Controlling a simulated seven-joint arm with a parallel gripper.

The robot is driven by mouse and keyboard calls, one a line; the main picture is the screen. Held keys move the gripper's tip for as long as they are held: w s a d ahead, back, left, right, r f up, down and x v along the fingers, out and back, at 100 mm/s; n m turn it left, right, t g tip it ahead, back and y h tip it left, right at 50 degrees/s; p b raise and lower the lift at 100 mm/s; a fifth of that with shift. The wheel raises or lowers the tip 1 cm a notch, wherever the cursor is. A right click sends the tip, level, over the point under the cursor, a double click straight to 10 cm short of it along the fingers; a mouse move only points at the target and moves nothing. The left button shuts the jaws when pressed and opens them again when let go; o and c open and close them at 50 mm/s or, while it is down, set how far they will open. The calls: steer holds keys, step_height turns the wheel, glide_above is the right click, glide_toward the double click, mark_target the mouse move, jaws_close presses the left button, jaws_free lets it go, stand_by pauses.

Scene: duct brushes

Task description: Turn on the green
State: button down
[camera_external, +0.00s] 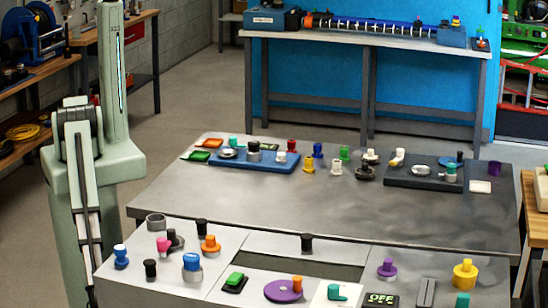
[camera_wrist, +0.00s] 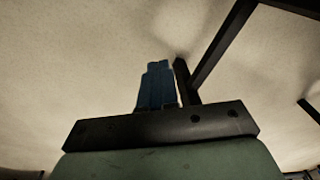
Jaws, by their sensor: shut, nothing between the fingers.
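Several green things are in the external view, and I cannot tell which one the task means. A green rocker (camera_external: 235,278) on a black base sits on the front panel. A teal-green knob (camera_external: 335,292) stands on a white plate, beside a small display (camera_external: 381,299) that reads OFF. A teal-green knob (camera_external: 462,300) is at the front right edge. A green knob (camera_external: 345,153) and a green block (camera_external: 203,156) are farther back. My gripper (camera_wrist: 158,66) shows in the wrist view with its blue fingers together, pointing at bare floor or wall. The external view does not show my fingers.
The grey table (camera_external: 330,210) has a clear middle. Orange (camera_external: 210,245), pink, blue, black, purple (camera_external: 387,268) and yellow (camera_external: 465,274) knobs crowd the front panels. A blue tray (camera_external: 265,162) and a dark tray (camera_external: 420,178) with parts lie behind. A workbench (camera_external: 370,42) stands at the back.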

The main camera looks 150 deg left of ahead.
steer(key=w+d+r+n+t+h, duration=0.1)
steer(key=w+d+r+t, duration=0.1)
steer(key=w+d+r, duration=0.45)
steer(key=w+d+r+n+t, duration=0.1)
steer(key=w+r, duration=0.3)
steer(key=w, duration=0.5)
steer(key=w+d+r+n+t+h, duration=0.1)
steer(key=w+d+r+t, duration=0.1)
steer(key=w+d+r, duration=0.45)
steer(key=w+d+r+n+t+h, duration=0.2)
steer(key=w+d+r+n+t, duration=0.15)
steer(key=w+r, duration=1.5)
steer(key=w+a+r+n, duration=0.3)
steer(key=a+r+n, duration=0.6)
steer(key=a+r, duration=0.9)
steer(key=s+a+r+n+h, duration=0.1)
steer(key=a+r, duration=0.3)
steer(key=a, duration=0.4)
steer(key=s+a+r+n+h, duration=0.1)
steer(key=s+a+r+n, duration=0.2)
steer(key=a, duration=0.5)
steer(key=s+a+r+n+h, duration=0.1)
steer(key=a+r+n, duration=0.1)
steer(key=a+r, duration=0.3)
steer(key=a+g, duration=0.1)
steer(key=a, duration=0.2)
steer(key=shift+s+a+n, duration=0.35)
steer(key=shift+s, duration=0.05)
steer(key=shift+f, duration=0.15)
